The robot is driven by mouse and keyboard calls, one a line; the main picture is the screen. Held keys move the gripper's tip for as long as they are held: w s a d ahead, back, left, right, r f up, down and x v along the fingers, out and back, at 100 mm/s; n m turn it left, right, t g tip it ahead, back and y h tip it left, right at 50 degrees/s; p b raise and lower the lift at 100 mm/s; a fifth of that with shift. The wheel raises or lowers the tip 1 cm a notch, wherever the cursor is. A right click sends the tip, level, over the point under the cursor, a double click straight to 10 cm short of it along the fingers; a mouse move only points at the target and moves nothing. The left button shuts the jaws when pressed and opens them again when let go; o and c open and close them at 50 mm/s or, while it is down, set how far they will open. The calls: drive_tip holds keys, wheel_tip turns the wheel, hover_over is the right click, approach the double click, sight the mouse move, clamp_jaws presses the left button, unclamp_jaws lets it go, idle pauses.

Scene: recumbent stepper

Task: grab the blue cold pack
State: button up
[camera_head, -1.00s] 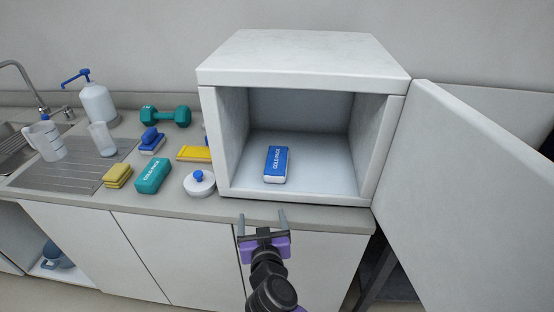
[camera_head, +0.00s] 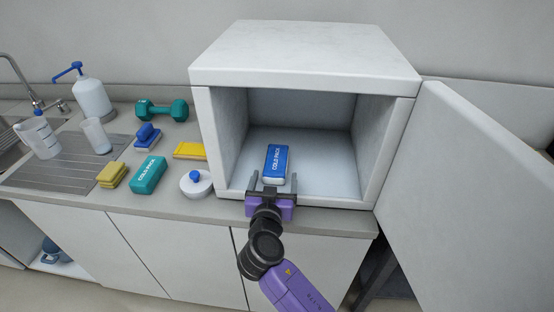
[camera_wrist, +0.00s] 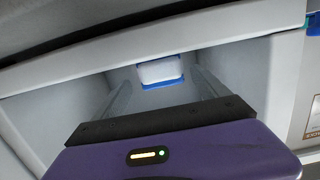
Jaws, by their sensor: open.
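The blue cold pack (camera_head: 276,160) lies on the floor of the open white cabinet, its white end toward me. My gripper (camera_head: 274,178) is open at the cabinet's front opening. Its two fingers point inward, and their tips are close to the near end of the pack, one toward each side. In the wrist view the white end of the blue cold pack (camera_wrist: 160,71) shows ahead, between and beyond the fingers (camera_wrist: 158,88). Nothing is held. A teal cold pack (camera_head: 149,174) lies outside on the counter.
The white cabinet (camera_head: 300,62) has walls on both sides and a roof above the pack. Its door (camera_head: 470,190) stands open at the right. A round white container with a blue knob (camera_head: 196,184), a yellow item (camera_head: 190,150) and a teal dumbbell (camera_head: 162,110) are left of it.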

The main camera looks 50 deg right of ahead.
sight(276, 167)
drive_tip(key=shift+r+p+x, duration=0.2)
drive_tip(key=shift+p+x, duration=0.55)
drive_tip(key=shift+x, duration=1.25)
drive_tip(key=p+x, duration=0.1)
drive_tip(key=x, duration=0.2)
drive_tip(key=shift+w, duration=0.15)
drive_tip(key=shift+w+d+f, duration=0.25)
drive_tip(key=shift+w+d, duration=0.05)
drive_tip(key=c, duration=1.7)
drive_tip(key=shift+r, duration=0.1)
clamp_jaws()
